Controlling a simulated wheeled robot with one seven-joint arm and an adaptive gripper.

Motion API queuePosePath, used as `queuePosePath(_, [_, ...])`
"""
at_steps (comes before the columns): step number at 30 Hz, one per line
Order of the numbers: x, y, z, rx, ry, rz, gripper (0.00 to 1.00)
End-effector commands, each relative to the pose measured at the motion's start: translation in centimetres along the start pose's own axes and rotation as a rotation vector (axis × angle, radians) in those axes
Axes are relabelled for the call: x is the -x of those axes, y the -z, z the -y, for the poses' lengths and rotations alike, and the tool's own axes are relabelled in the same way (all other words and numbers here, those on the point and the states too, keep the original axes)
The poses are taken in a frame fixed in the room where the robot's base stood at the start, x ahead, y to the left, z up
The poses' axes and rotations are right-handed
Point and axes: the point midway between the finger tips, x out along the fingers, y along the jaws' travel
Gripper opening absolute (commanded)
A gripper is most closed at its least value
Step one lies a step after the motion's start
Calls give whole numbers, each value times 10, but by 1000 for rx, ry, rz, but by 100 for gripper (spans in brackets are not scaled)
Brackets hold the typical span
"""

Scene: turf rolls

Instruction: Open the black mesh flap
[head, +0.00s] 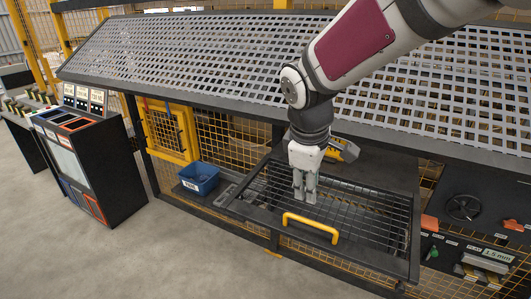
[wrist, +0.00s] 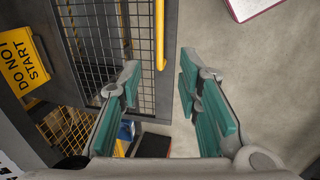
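The black mesh flap (head: 345,215) is a dark-framed wire grid, low in the middle right of the head view. A yellow bar handle (head: 310,228) is fixed near its front edge. In the wrist view the mesh (wrist: 90,40) fills the upper left, with the yellow handle (wrist: 160,35) running down the top middle. My gripper (head: 305,198) points down over the mesh, behind and a little left of the handle in the head view. In the wrist view my gripper (wrist: 160,72) has its green-padded fingers spread, with nothing held. The handle's near end appears between the fingertips; I cannot tell the gap in depth.
A sloping perforated grey panel (head: 200,60) hangs above and behind the flap. A blue bin (head: 199,179) stands left of it. A yellow "DO NOT START" sign (wrist: 24,60) is at left. A black cabinet (head: 90,165) stands far left. Floor in front is clear.

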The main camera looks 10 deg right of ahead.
Motion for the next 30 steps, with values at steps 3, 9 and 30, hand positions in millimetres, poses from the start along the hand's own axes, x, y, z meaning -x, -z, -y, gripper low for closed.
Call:
queuePosePath(3, [-8, 1, 0, 8, 4, 2, 31])
queuePosePath(9, [-38, 0, 1, 7, 6, 4, 31])
queuePosePath(30, [-138, 1, 0, 6, 1, 1, 31])
